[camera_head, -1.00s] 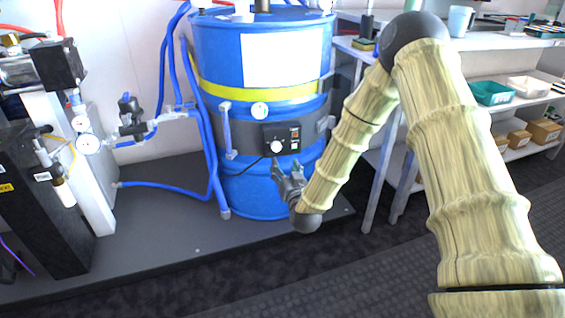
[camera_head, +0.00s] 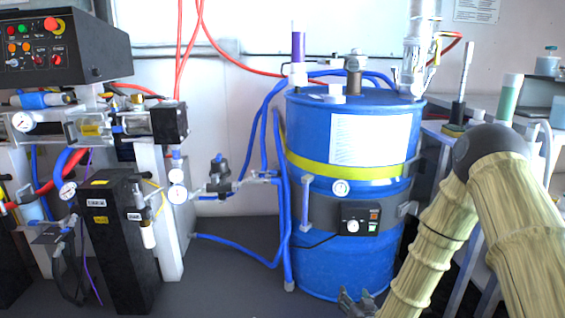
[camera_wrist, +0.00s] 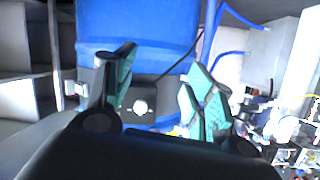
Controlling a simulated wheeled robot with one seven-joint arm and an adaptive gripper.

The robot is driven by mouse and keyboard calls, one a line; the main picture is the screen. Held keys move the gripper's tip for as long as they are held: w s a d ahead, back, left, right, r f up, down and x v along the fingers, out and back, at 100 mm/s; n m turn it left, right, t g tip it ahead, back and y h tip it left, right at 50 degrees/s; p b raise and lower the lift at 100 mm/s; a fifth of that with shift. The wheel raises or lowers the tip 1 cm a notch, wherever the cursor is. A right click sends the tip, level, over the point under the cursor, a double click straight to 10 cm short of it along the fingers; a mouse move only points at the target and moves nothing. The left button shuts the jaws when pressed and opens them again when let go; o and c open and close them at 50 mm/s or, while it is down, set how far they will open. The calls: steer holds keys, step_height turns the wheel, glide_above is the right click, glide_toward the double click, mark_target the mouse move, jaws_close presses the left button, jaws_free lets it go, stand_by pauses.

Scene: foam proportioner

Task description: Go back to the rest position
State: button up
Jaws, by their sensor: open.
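My gripper (camera_head: 357,303) is at the bottom edge of the head view, low in front of the blue drum (camera_head: 340,268), with its lower part cut off. In the wrist view my gripper (camera_wrist: 160,95) shows two green-padded fingers spread apart with nothing between them. Beyond the gap is the drum's heater control box (camera_head: 360,218) with its white knob, which also shows in the wrist view (camera_wrist: 141,106). The fingers appear apart from the box and the drum.
Left stands the machine with a black control panel (camera_head: 65,50), gauges and a black cabinet (camera_head: 115,230). Blue hoses (camera_head: 278,190) run beside the drum. A bench with bottles (camera_head: 508,98) is at the right, behind my arm. Some grey floor (camera_head: 225,285) is clear.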

steer(key=s+a+f+g, duration=0.2)
steer(key=s+f+g, duration=0.2)
steer(key=s+f, duration=0.75)
steer(key=s+f+n+g, duration=0.1)
steer(key=s+f+g, duration=0.2)
steer(key=s, duration=0.8)
steer(key=s+d+f+g, duration=0.1)
steer(key=s+f+g, duration=0.25)
steer(key=s, duration=0.75)
steer(key=s+f+n+g, duration=0.15)
steer(key=s+g, duration=0.25)
steer(key=s, duration=0.7)
step_height(320, 180, up, 34)
steer(key=p, duration=3.4)
steer(key=shift+w+d+f+m, duration=0.15)
steer(key=shift+w+f+m, duration=0.1)
steer(key=shift+m, duration=0.1)
